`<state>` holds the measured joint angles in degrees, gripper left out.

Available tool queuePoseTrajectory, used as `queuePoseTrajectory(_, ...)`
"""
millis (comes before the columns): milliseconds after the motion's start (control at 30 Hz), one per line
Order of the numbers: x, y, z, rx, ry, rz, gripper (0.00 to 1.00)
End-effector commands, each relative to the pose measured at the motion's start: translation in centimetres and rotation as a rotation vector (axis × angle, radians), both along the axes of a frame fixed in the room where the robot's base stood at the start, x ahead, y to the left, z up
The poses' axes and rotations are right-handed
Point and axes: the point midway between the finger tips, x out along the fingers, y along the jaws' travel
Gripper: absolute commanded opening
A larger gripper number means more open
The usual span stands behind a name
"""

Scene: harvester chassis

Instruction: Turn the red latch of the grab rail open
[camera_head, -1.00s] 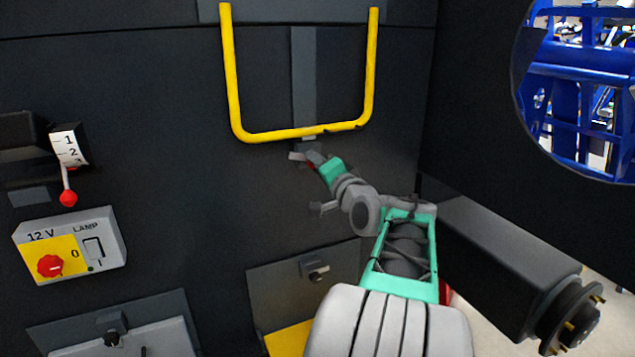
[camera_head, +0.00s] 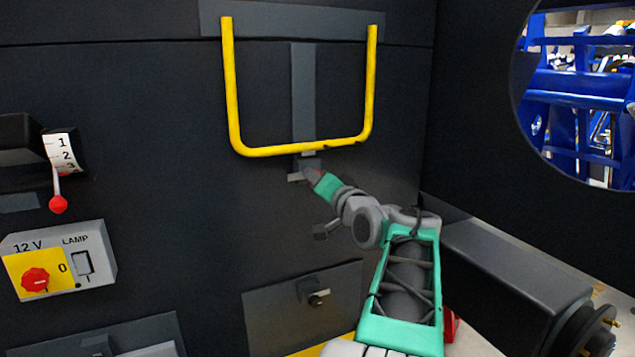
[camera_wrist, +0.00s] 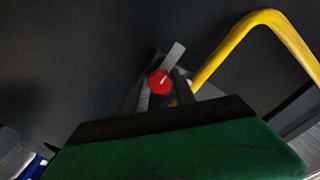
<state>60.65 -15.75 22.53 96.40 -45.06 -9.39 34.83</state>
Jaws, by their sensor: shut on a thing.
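The yellow grab rail (camera_head: 297,150) is a U-shaped bar on the dark panel, and it also shows at the right of the wrist view (camera_wrist: 232,45). The red latch (camera_wrist: 159,82) is a small red knob with a pale mark, just below the rail's bottom bar. A grey tab (camera_wrist: 174,60) sticks out up and right beside the knob in the wrist view. My gripper (camera_wrist: 161,91) is shut on the red latch, one finger on each side.
A control box (camera_head: 60,268) with a red knob and lamp switch, and a numbered lever (camera_head: 58,190), are at the left. A panel with a small latch (camera_head: 312,292) lies below my arm. A dark beam (camera_head: 505,260) juts out at the right.

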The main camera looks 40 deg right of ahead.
Motion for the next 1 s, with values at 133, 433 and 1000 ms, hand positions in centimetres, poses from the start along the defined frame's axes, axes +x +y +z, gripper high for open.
queuePoseTrajectory(133, 0.0, 0.0, 0.0, 0.0, 0.001, 0.001, 0.37)
queuePoseTrajectory(433, 0.0, 0.0, 0.0, 0.0, 0.0, 0.0, 0.53)
queuePoseTrajectory(1000, -6.9, 1.9, -0.1, -0.001, 0.0, -0.004, 0.53)
